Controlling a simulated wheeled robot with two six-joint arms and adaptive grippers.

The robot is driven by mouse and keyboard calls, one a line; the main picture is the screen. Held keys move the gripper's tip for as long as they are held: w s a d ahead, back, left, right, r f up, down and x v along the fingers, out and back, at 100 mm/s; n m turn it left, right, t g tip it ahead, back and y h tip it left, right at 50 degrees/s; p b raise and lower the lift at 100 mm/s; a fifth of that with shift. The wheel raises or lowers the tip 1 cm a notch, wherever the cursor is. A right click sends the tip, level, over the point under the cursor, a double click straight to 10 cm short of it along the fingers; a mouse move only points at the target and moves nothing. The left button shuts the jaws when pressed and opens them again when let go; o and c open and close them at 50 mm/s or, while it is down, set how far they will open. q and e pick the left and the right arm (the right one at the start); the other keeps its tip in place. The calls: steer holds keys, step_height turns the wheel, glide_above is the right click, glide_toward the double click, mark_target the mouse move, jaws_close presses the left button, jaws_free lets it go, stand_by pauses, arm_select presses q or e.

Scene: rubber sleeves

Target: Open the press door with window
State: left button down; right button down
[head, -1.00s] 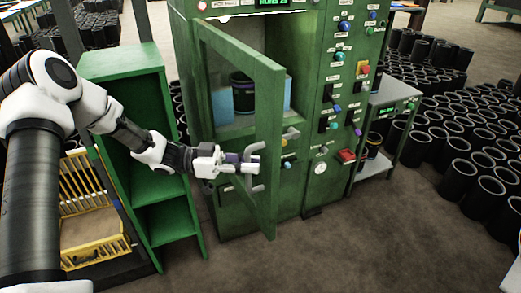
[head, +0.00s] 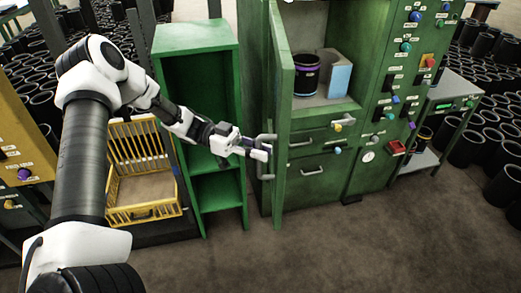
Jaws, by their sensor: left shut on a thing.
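The green press door (head: 281,110) is swung wide open and shows almost edge-on on the left side of the press, so its window is hardly visible. Its grey handle (head: 267,172) is on the door's outer side, facing left. My left gripper (head: 263,149) comes in from the left and is shut on the door handle. Behind the door the press chamber is exposed. It holds a black sleeve (head: 306,76) with a purple band and a light blue block (head: 334,74). My right gripper is out of view.
A green shelf unit (head: 196,35) stands close left of the door, with a yellow crate (head: 180,195) beside it. A small side table (head: 455,92) stands right of the press. Many black sleeves fill the floor at right. The front floor (head: 330,240) is clear.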

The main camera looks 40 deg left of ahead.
arm_select(q)
steer(key=c, duration=1.1)
jaws_free()
steer(key=shift+c, duration=0.2)
steer(key=s+a, duration=0.2)
steer(key=a, duration=0.9)
steer(key=shift+a, duration=0.4)
